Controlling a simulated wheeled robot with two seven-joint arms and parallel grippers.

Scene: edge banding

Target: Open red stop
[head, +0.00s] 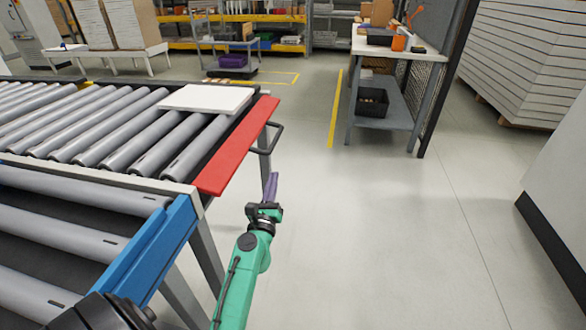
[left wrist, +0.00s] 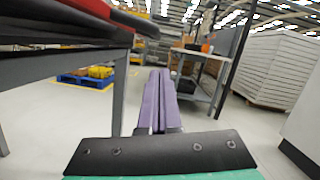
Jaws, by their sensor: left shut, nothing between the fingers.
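The red stop (head: 238,148) is a long flat red bar across the right end of the upper roller conveyor. A black handle (head: 273,138) sticks out from its right side. My left gripper (head: 271,183), with purple fingers, is shut and empty, just below and in front of the handle, apparently apart from it. In the left wrist view its fingers (left wrist: 157,85) lie together, pointing forward, and the red stop (left wrist: 92,7) shows at the upper left. A white board (head: 206,98) lies on the rollers behind the stop. My right gripper is not in view.
The roller conveyor (head: 110,125) fills the left side, with a blue bar (head: 160,245) on the lower conveyor's end. Open floor (head: 350,230) lies to the right. A workbench (head: 385,48) with a black bin below and stacked white boards (head: 525,55) stand farther back.

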